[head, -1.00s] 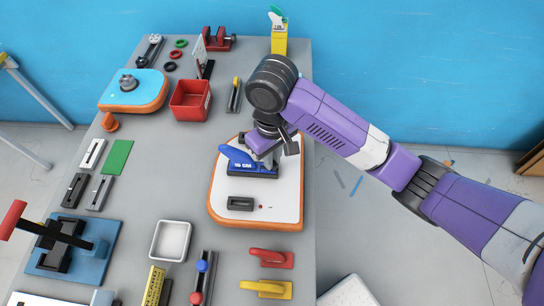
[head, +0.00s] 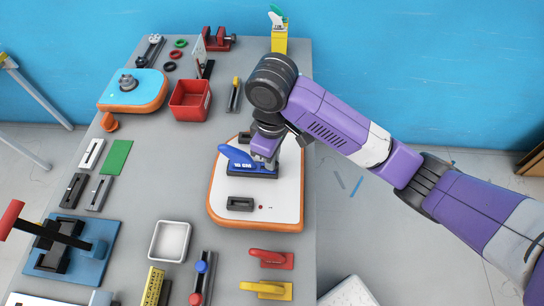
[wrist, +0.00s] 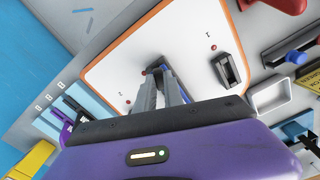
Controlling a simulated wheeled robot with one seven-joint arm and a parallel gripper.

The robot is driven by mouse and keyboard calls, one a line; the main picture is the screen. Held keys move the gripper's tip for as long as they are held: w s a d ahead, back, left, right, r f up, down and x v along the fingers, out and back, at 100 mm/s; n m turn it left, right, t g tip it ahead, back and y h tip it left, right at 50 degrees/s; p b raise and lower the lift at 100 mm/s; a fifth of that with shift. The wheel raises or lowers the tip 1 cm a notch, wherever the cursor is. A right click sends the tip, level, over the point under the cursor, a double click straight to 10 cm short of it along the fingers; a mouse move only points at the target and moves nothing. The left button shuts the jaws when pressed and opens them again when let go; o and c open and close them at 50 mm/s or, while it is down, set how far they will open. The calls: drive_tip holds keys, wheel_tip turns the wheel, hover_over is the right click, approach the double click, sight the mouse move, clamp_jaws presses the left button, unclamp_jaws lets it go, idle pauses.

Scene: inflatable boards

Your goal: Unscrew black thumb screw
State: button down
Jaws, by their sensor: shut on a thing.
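A blue tool (head: 236,156) in a dark holder (head: 252,172) sits on the white inflatable board with an orange rim (head: 275,212). My gripper (head: 262,163) points down over the tool's right part. In the wrist view my gripper (wrist: 158,75) has its fingers close together, with a strip of the blue tool (wrist: 178,84) beside them. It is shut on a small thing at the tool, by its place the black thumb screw. The fingers hide the screw itself, so its thread cannot be seen.
A black slotted block (head: 240,204) lies on the board in front of the tool. A red bin (head: 190,100) and a white tray (head: 170,241) stand to the left. Red (head: 270,258) and yellow (head: 265,289) handled pieces lie in front. The board's front right is clear.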

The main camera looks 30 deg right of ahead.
drive_tip(key=shift+n, duration=1)
drive_tip(key=shift+f+n+b, duration=0.1)
drive_tip(key=shift+n+b, duration=0.3)
drive_tip(key=shift+n, duration=0.5)
drive_tip(key=c, duration=1.8)
unclamp_jaws()
drive_tip(key=shift+n, duration=0.3)
drive_tip(key=o, duration=0.4)
drive_tip(key=shift+o, duration=0.2)
drive_tip(key=shift+r+p, duration=0.7)
drive_tip(key=shift+r, duration=3.3)
